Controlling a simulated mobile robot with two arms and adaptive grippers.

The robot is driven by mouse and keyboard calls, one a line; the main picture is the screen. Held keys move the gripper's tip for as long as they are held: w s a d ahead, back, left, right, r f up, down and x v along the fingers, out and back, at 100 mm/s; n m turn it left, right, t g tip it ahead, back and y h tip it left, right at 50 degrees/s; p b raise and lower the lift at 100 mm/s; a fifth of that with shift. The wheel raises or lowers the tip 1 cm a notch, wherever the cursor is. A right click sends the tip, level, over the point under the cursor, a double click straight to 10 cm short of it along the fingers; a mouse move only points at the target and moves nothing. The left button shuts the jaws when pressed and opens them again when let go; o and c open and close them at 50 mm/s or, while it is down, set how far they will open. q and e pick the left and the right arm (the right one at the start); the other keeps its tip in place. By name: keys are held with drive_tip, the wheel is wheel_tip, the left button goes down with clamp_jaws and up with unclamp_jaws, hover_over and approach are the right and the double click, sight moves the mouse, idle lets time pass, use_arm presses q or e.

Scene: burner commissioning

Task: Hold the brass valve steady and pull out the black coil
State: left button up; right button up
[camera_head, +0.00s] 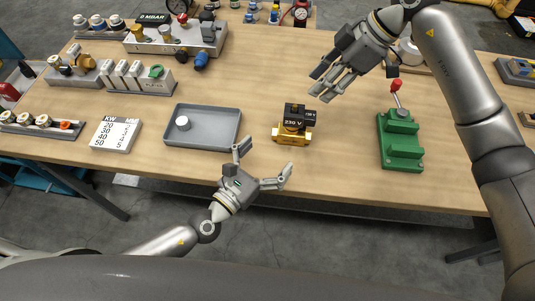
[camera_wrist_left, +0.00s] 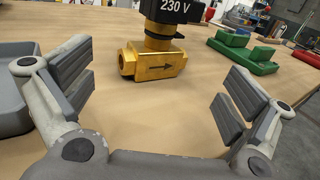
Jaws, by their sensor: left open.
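The brass valve (camera_head: 290,135) stands on the wooden table, with the black coil (camera_head: 295,115) marked 230 V sitting on top of it. In the left wrist view the valve (camera_wrist_left: 153,62) shows an arrow on its body, and the coil (camera_wrist_left: 172,10) is cut off by the top edge. My left gripper (camera_head: 264,164) is open at the table's front edge, in front of the valve and apart from it. In the left wrist view its fingers are spread wide, with the valve beyond and between them. My right gripper (camera_head: 326,86) is above the table, behind and right of the coil, with its fingers apart and nothing between them.
A grey tray (camera_head: 203,143) with a small white round part (camera_head: 182,122) lies left of the valve. A green fixture with a red-handled lever (camera_head: 402,152) stands to the right. A number card (camera_head: 116,134) and several fitting racks are further left. Bare table surrounds the valve.

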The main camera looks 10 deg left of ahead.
sight(288, 132)
use_arm(q)
drive_tip(key=shift+w, duration=0.4)
drive_tip(key=x, duration=1)
